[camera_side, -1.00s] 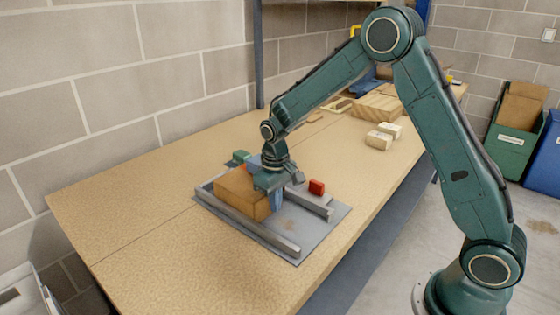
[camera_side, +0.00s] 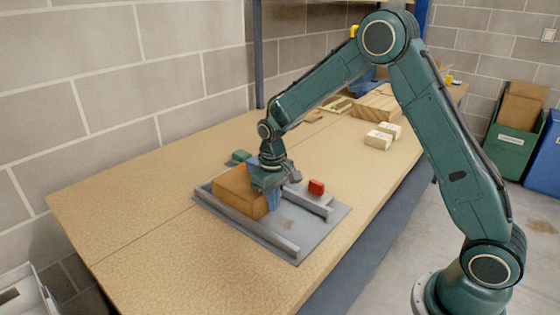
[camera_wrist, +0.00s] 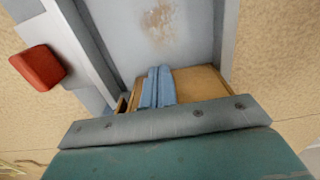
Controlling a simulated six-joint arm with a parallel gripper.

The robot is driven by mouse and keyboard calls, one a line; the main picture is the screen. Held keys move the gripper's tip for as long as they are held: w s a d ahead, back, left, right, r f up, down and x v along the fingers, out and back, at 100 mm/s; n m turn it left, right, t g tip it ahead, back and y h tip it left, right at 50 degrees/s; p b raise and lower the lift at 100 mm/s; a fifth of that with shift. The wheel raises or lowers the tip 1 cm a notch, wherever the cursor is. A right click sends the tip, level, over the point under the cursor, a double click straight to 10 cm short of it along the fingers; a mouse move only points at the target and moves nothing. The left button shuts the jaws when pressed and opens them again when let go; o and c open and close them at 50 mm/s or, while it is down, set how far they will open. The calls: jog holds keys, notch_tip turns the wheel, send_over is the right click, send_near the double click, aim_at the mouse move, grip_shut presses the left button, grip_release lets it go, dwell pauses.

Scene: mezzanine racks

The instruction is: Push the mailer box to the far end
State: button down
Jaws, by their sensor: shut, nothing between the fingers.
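The mailer box (camera_side: 236,192) is a brown cardboard box lying flat on a grey tray (camera_side: 302,238), between its two raised rails, toward the tray's left end. It also shows in the wrist view (camera_wrist: 203,84), partly hidden behind my fingers and gripper body. My gripper (camera_side: 273,204) is shut, fingers pointing down, at the box's right-hand side. Its blue fingers show together in the wrist view (camera_wrist: 157,86) and look to be against the box; whether they touch cannot be told for certain.
A red block (camera_side: 316,187) is by the rear rail (camera_side: 307,201). Green (camera_side: 240,156) and blue blocks are behind the box. Pale blocks (camera_side: 378,140) and a wooden crate (camera_side: 378,104) stand farther back. The tray's right part and the table's front left (camera_side: 170,255) are clear.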

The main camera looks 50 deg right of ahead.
jog(key=shift+s, duration=0.15)
dwell(0.8)
jog(key=shift+r, duration=0.1)
notch_tip(320, 180, up, 9)
dwell(1.4)
jog(key=shift+s, duration=0.1)
jog(key=s+r+t, duration=0.2)
jog(key=s+r, duration=0.9)
jog(key=s+a+r+t, duration=0.1)
jog(key=s+t, duration=0.2)
jog(key=s, duration=1.3)
jog(key=shift+s+t, duration=0.3)
jog(key=shift+s, duration=0.05)
